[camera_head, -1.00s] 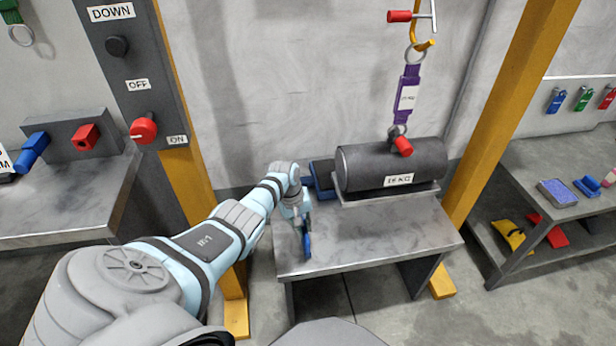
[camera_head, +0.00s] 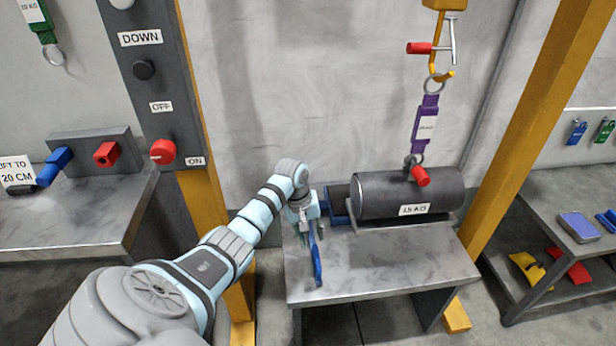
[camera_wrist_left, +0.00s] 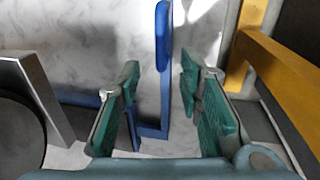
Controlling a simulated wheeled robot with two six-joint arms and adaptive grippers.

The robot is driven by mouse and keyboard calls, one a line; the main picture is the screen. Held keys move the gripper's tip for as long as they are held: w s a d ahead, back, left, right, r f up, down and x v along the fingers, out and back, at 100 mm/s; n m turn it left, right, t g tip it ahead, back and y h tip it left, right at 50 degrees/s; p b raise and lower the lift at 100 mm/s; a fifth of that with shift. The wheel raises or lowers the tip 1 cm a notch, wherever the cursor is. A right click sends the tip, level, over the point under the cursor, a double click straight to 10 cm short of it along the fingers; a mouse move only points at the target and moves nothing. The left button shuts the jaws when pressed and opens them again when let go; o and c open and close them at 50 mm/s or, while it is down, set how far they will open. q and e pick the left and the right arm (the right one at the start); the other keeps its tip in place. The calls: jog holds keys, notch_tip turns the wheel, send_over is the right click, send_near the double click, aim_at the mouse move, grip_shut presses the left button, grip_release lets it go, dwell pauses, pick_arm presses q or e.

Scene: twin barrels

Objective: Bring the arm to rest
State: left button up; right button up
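My left gripper (camera_head: 312,228) hangs over the left part of the metal bench (camera_head: 385,270). In the left wrist view its green fingers (camera_wrist_left: 160,82) are apart. A blue bar-like piece (camera_wrist_left: 163,35) shows in the gap between them, with clear space on both sides, so it is not gripped. In the head view this blue piece (camera_head: 317,265) is at the bench's left side, just below the fingers. Its lower fixing is unclear. My left arm reaches in from the lower left, bent at the elbow. My right gripper is not in view.
A dark barrel (camera_head: 375,195) labelled 15 KG rests on the bench, joined by a purple strap (camera_head: 426,125) to a yellow hook (camera_head: 440,75). Yellow posts (camera_head: 205,215) flank the bench. A control panel (camera_head: 145,95) with a red knob (camera_head: 162,152) stands left.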

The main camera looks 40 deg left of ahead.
pick_arm(q)
jog(key=r, duration=0.4)
jog(key=shift+s+a, duration=0.25)
jog(key=shift+s, duration=0.05)
